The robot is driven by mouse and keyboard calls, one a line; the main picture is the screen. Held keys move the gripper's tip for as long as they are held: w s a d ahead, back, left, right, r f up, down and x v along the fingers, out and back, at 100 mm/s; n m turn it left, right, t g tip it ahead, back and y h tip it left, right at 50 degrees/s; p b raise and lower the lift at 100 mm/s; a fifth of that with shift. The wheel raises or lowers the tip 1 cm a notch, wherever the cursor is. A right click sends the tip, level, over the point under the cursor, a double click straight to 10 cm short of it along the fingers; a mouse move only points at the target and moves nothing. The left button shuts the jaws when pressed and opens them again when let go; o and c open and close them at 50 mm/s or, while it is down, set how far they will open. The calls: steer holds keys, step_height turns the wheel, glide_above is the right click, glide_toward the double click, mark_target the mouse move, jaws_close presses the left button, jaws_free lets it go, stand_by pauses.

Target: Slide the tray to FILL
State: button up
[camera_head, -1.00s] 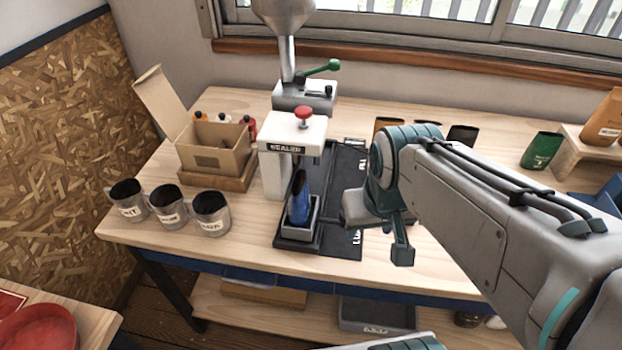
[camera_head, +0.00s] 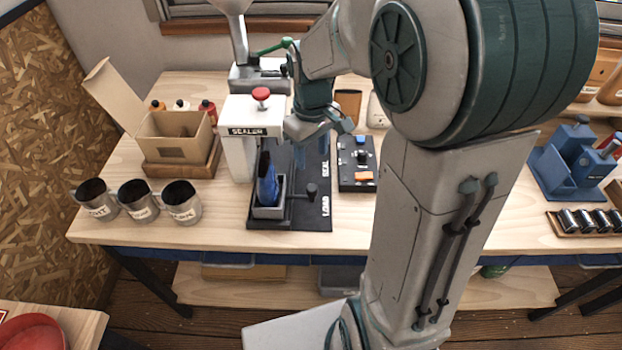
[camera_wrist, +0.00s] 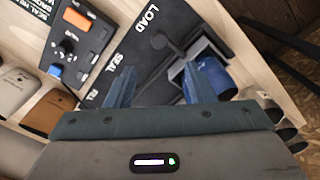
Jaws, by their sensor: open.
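The grey tray (camera_head: 268,211) holds an upright blue bag (camera_head: 268,182). It sits at the LOAD end of the black track (camera_head: 313,160), in front of the white sealer (camera_head: 240,158). A dark knobbed handle (camera_head: 311,189) sticks out to the tray's right. My gripper (camera_head: 318,130) is open and empty, above the track behind the handle and apart from it. In the wrist view my gripper (camera_wrist: 156,86) spans the track near the SEAL lettering. There the tray (camera_wrist: 196,52) and bag (camera_wrist: 208,78) are to the right; the FILL lettering is partly hidden.
The dispenser (camera_head: 262,78) with a green lever (camera_head: 273,47) stands behind the sealer. A black control box (camera_head: 357,178) is right of the track. Metal cups (camera_head: 182,204) and an open carton (camera_head: 172,138) stand left. My arm hides much of the bench's right side.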

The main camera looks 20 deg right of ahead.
mark_target(312, 187)
step_height(312, 187, down, 12)
steer(key=shift+r+p, duration=0.25)
steer(key=shift+p, duration=0.1)
